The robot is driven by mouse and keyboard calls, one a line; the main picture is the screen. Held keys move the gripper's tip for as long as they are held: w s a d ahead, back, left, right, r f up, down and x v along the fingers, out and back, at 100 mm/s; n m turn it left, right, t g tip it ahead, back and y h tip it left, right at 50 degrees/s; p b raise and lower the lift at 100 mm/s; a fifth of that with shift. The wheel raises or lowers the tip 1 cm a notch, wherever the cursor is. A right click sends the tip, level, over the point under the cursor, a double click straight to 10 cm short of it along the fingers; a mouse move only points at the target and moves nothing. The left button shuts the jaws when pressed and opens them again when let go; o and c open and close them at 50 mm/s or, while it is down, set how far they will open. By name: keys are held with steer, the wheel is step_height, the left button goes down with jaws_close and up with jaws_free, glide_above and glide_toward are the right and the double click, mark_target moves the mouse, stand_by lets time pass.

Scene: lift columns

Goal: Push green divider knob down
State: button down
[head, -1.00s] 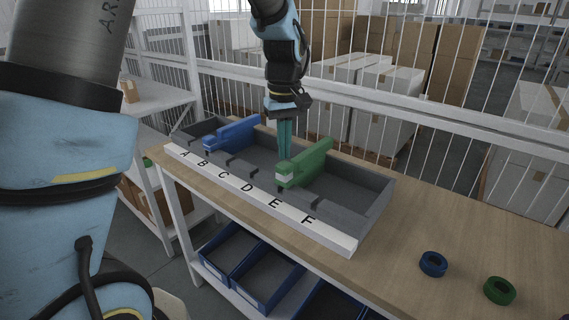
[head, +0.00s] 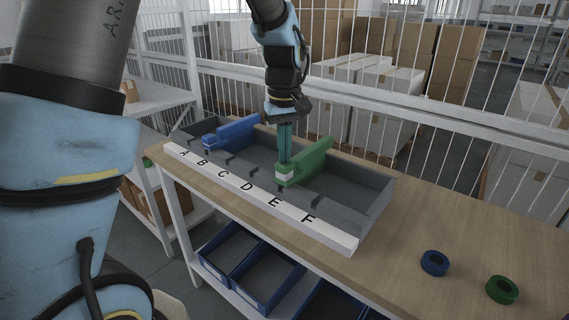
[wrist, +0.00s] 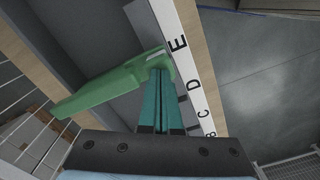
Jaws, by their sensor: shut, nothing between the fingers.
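The green divider (head: 308,163) stands across the grey tray (head: 361,200), its knob end by the white lettered strip near E. My gripper (head: 285,161) is shut and empty, pointing down with its fingertips at the knob end of the green divider. In the wrist view, the fingertips (wrist: 161,76) overlap the knob end of the green divider (wrist: 115,83); whether they press on it I cannot tell. The blue divider (head: 232,132) stands in the tray to the left, near A and B.
The tray sits on a wooden table (head: 440,215). A blue ring (head: 434,263) and a green ring (head: 502,290) lie on the table at the right. A white wire fence (head: 330,95) runs behind. Blue bins (head: 262,285) are below the table.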

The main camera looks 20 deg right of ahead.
steer(key=shift+f+b, duration=0.45)
steer(key=shift+f, duration=0.4)
step_height(320, 180, up, 9)
steer(key=p, duration=0.7)
steer(key=shift+p, duration=0.4)
